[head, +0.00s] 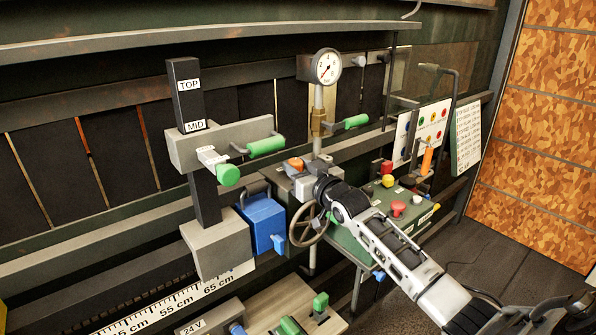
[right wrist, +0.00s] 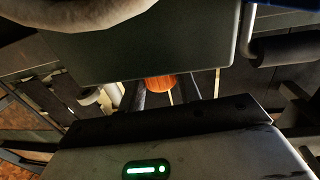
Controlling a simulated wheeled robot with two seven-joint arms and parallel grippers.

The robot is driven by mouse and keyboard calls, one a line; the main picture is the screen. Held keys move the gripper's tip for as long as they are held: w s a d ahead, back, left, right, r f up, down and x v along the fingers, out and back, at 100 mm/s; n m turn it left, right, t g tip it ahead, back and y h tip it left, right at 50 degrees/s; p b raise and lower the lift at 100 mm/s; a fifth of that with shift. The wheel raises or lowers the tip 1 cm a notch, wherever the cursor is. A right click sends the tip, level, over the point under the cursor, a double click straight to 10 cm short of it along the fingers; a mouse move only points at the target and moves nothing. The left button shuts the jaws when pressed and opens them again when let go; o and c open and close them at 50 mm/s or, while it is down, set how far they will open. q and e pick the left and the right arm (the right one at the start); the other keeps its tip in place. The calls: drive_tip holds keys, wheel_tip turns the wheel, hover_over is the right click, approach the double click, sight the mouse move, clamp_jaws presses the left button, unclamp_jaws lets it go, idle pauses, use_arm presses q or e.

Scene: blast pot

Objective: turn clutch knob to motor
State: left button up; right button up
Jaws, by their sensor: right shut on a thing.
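My right gripper (head: 322,186) reaches in from the lower right, at the green machine box behind the handwheel. In the right wrist view an orange, rounded knob (right wrist: 160,83) sits between the two dark fingers, which are shut on it. In the head view an orange knob (head: 295,163) shows on top of the box, just left of the gripper. Whether it is the same knob, and which one is the clutch knob, I cannot tell. The fingertips are mostly hidden in the head view. My left gripper is out of view.
A spoked handwheel (head: 308,224) stands close below the gripper. A pressure gauge (head: 327,66) on a pipe and a green-handled lever (head: 350,122) rise behind. A blue box (head: 263,222) is to the left. Red and yellow buttons (head: 388,180) and an orange handle (head: 427,160) are to the right.

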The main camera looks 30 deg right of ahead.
drive_tip(key=shift+d+f+n+y+b, duration=0.1)
drive_tip(key=shift+d+n+y+b, duration=0.05)
drive_tip(key=shift+n+y+b, duration=0.45)
drive_tip(key=shift+d+n+y+b, duration=0.15)
drive_tip(key=shift+n+y+b, duration=0.35)
drive_tip(key=shift+y, duration=0.3)
drive_tip(key=shift+d+r+n+g+y+b, duration=0.1)
drive_tip(key=shift+r+n+g+y+b, duration=0.15)
drive_tip(key=shift+y, duration=0.35)
drive_tip(key=shift+r+n+g+y+b, duration=0.1)
drive_tip(key=shift+n+y, duration=0.25)
drive_tip(key=shift+y, duration=0.25)
drive_tip(key=shift+w+d+n+g+y+p, duration=0.1)
drive_tip(key=shift+n+g+y+p, duration=0.45)
drive_tip(key=shift+n+y+p, duration=0.85)
drive_tip(key=shift+f+y, duration=0.1)
drive_tip(key=shift+y, duration=0.6)
drive_tip(key=o, duration=1)
drive_tip(key=shift+c, duration=0.2)
drive_tip(key=shift+f, duration=0.1)
